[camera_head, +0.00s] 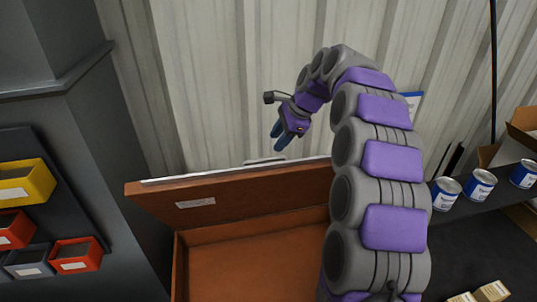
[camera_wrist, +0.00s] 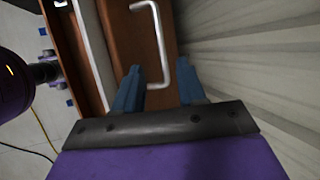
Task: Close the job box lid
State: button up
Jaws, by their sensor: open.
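The brown job box (camera_head: 178,262) stands open in the head view, and I see into its bare-looking inside. Its lid (camera_head: 250,200) is raised at the back, with a white label on the inner face and a pale top edge. A metal handle (camera_head: 265,161) shows just behind that edge. My gripper (camera_head: 280,146) is above and behind the lid, blue fingers pointing down toward the handle. In the wrist view my gripper (camera_wrist: 160,68) is open, and the handle (camera_wrist: 159,42) lies between and ahead of the fingertips. I cannot tell whether they touch. My arm hides the box's right side.
A corrugated wall (camera_head: 220,80) stands close behind the lid. A dark cabinet (camera_head: 110,150) is at the left, with yellow and red bins (camera_head: 22,182) beside it. Paint cans (camera_head: 480,184) and a cardboard box (camera_head: 520,135) sit on a shelf at the right.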

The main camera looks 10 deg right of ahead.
aim_at(268, 159)
jog(key=f, duration=0.2)
jog(key=w+f, duration=0.1)
jog(key=f, duration=0.2)
jog(key=w+f, duration=0.1)
jog(key=f, duration=0.1)
jog(key=shift+w+a+f+p, duration=0.15)
jog(key=shift+a+f+p, duration=0.1)
jog(key=shift+f+p, duration=0.15)
jog(key=shift+a, duration=1.4)
jog(key=shift+c, duration=1.6)
jog(key=shift+d, duration=0.9)
grip_shut()
jog(key=shift+a, duration=0.15)
